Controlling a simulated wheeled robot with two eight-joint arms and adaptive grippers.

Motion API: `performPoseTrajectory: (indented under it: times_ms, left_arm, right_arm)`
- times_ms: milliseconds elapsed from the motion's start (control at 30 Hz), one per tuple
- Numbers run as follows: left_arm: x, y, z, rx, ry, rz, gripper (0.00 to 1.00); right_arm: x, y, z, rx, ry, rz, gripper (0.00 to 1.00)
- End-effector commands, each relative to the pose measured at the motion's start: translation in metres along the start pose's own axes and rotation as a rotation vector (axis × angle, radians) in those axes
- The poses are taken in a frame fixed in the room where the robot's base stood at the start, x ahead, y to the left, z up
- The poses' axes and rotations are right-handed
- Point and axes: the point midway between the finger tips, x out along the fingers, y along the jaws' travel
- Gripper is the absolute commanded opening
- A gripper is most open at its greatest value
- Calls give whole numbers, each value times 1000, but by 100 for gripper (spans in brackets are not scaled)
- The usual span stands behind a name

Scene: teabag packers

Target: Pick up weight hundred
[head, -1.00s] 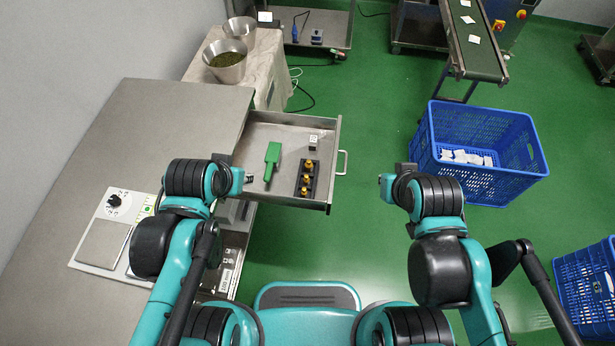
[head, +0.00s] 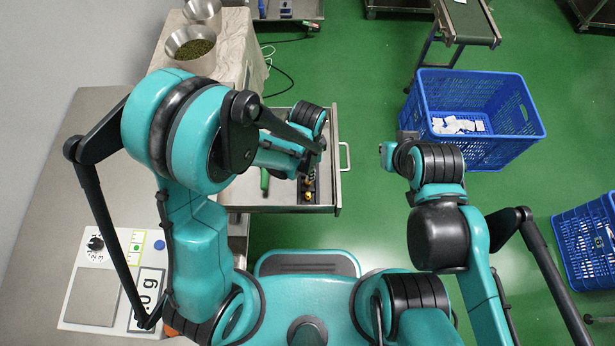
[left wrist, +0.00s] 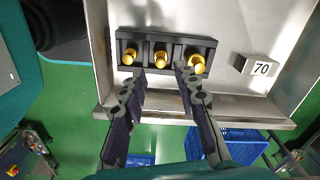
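Three brass weights of different sizes stand in a black holder (left wrist: 127,46) inside the open metal drawer: a left one (left wrist: 129,56), a middle one (left wrist: 160,57) and the largest on the right (left wrist: 196,63). No value is readable on them. My left gripper (left wrist: 160,73) is open and empty above the drawer, its fingertips at the holder's near edge, on either side of the middle weight in the left wrist view. In the head view my left arm partly covers the holder (head: 309,191). My right gripper (head: 389,152) is right of the drawer; its fingers are unclear.
A green object (head: 264,178) is partly hidden in the drawer (head: 338,190). A scale (head: 92,297) is on the counter at left. Blue crates (head: 500,154) stand on the floor at right.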

Motion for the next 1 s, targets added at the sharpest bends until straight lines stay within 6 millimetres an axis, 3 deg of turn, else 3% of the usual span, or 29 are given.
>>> performPoseTrajectory:
  times_ms: [500, 767, 867, 900, 1000]
  left_arm:
    - [67, -1, -5, -4, 2, -1, 31]
    - [69, -1, -4, -4, 2, -1, 31]
    - [69, -1, -4, -4, 2, -1, 4]
    - [69, -1, -4, -4, 2, -1, 0]
    - [69, -1, -4, -4, 2, -1, 0]
  right_arm:
    - [31, 0, 22, 0, 0, 0, 0]
    - [30, 0, 22, 0, 0, 0, 0]
    - [30, 0, 22, 0, 0, 0, 0]
    - [30, 0, 22, 0, 0, 0, 0]
    - [30, 0, 22, 0, 0, 0, 0]
